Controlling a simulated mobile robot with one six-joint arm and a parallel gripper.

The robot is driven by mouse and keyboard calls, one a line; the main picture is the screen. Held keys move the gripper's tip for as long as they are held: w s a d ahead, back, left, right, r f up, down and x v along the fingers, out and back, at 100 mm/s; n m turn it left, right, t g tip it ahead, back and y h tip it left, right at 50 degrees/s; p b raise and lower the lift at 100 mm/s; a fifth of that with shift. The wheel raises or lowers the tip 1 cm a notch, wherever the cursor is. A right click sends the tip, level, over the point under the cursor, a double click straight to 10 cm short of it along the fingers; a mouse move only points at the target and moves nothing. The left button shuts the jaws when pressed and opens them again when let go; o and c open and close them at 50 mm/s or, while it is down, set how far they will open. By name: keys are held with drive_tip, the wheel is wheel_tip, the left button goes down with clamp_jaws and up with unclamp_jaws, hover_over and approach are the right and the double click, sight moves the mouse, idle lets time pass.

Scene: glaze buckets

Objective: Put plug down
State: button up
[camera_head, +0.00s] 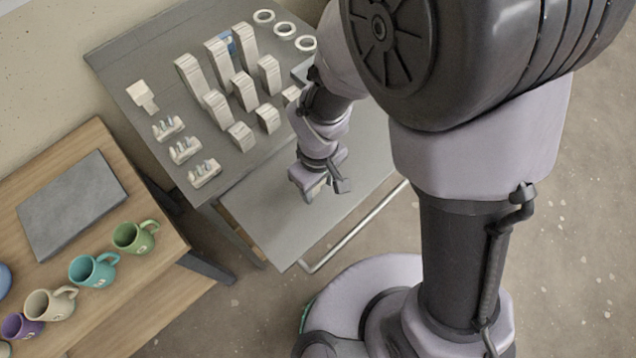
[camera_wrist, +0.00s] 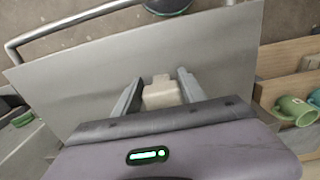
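The plug (camera_wrist: 161,93) is a small cream-white block with a narrower end, seen between my fingers in the wrist view. My gripper (camera_head: 324,190) is low over the grey lower shelf (camera_head: 265,213) of the cart in the head view. In the wrist view my gripper (camera_wrist: 160,82) has a finger on each side of the plug, and the plug fills the gap. The grey surface (camera_wrist: 75,75) lies beneath it. I cannot tell whether the plug touches that surface. My fingers and gripper body hide part of it.
The cart's upper top (camera_head: 150,70) holds several pale stepped blocks (camera_head: 245,92), white rings (camera_head: 285,30) and small racks (camera_head: 185,150). A wooden table (camera_head: 160,215) at left carries mugs (camera_head: 93,270) and a grey slab (camera_head: 72,205). A metal rail (camera_head: 355,232) edges the shelf. The shelf around my gripper is clear.

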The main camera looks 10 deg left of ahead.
drive_tip(key=shift+o, duration=1.2)
wheel_tip(320, 180, up, 12)
drive_tip(key=p, duration=0.5)
drive_tip(key=s+d+r+m+t+y, duration=0.1)
drive_tip(key=s+d+r+m+t, duration=0.2)
drive_tip(key=d+r+m, duration=0.5)
drive_tip(key=s+d+r+m+t+y, duration=0.1)
drive_tip(key=s+d+r+m+t, duration=0.15)
drive_tip(key=d+r+m, duration=0.55)
wheel_tip(320, 180, down, 8)
drive_tip(key=a+n+b, duration=0.1)
drive_tip(key=a+b, duration=0.1)
drive_tip(key=b, duration=0.8)
drive_tip(key=shift+w+n, duration=0.2)
drive_tip(key=shift+n, duration=0.2)
